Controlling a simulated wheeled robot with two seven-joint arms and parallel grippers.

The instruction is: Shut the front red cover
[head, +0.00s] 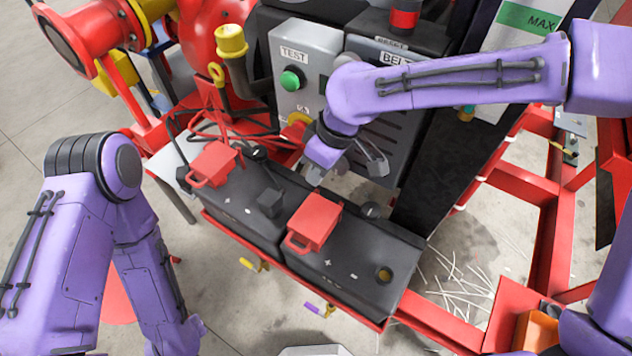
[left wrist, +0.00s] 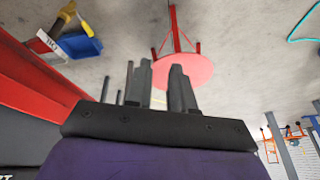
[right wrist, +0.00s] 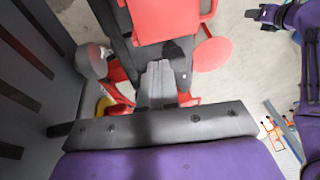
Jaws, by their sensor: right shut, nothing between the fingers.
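Two red covers sit on the black batteries (head: 345,272). The nearer one (head: 314,222), with a handle loop on its near side, is at the picture's middle; the other (head: 213,165) is farther left. I cannot tell how fully either is down. My right gripper (head: 316,178) is shut and empty, just behind the nearer cover and above the batteries. In the right wrist view its fingers (right wrist: 158,82) are together, with a red cover (right wrist: 165,18) ahead; I cannot tell which. My left gripper is open and empty in the left wrist view (left wrist: 160,88), away from the batteries.
A grey panel (head: 305,60) with a green TEST button and a belt housing (head: 385,95) stand behind the batteries. Red frame rails (head: 545,220) run at the right. Cables (head: 235,130) lie behind the left battery. A red round stool (left wrist: 185,70) stands on open floor.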

